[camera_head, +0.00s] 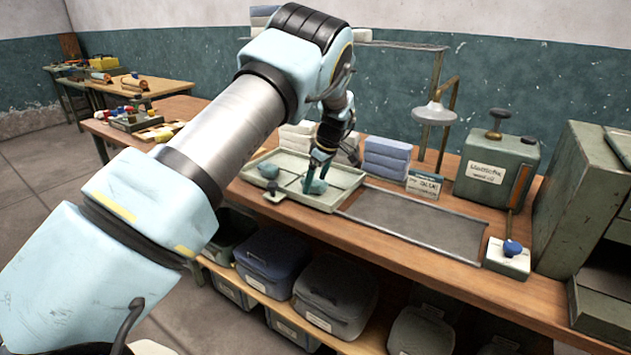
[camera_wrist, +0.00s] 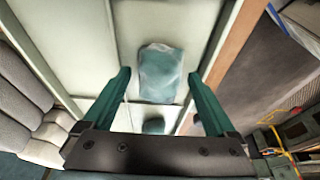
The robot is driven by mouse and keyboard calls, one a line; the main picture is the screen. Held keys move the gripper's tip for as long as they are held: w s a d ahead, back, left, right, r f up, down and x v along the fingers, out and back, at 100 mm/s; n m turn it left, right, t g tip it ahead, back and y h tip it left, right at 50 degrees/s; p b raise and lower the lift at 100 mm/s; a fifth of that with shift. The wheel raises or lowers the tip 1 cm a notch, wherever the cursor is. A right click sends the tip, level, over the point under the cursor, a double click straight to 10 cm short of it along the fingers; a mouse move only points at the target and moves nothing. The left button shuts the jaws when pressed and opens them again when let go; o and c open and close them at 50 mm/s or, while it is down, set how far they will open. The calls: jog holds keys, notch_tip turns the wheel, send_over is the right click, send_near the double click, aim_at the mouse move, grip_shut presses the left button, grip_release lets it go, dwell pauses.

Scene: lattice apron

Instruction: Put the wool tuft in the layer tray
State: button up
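A blue-green wool tuft (camera_head: 316,187) lies in the pale green divided tray (camera_head: 342,176), toward its front right. A second, similar tuft (camera_head: 268,171) lies in a left compartment. My gripper (camera_head: 318,166) points down over the right-hand tuft. In the wrist view the gripper (camera_wrist: 158,76) is open, with its fingers on either side of a tuft (camera_wrist: 160,88) and a small gap at each side. A smaller dark teal lump (camera_wrist: 153,126) shows nearer the palm; I cannot tell exactly what it is.
A grey mat (camera_head: 415,222) lies to the right, empty. Lidded bins (camera_head: 335,295) fill the shelf below.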

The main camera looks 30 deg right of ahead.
jog(key=shift+o, duration=0.2)
jog(key=shift+r, duration=0.15)
jog(key=b+v, duration=0.4)
jog(key=v, duration=0.8)
jog(key=w+a+m+g+h, duration=0.1)
jog(key=w+a+m+g, duration=0.15)
jog(key=a, duration=2.15)
jog(key=s+a+f+m, duration=0.1)
jog(key=s+a+m, duration=0.1)
jog(key=s+a, duration=0.7)
jog(key=s+a+f+m+t, duration=0.1)
jog(key=s+a+f+m, duration=0.1)
jog(key=s+a, duration=0.8)
jog(key=a, duration=0.3)
jog(key=shift+a+f+h, duration=0.25)
jog(key=shift+f+h, duration=0.1)
jog(key=shift+h, duration=0.05)
jog(key=shift+m, duration=0.25)
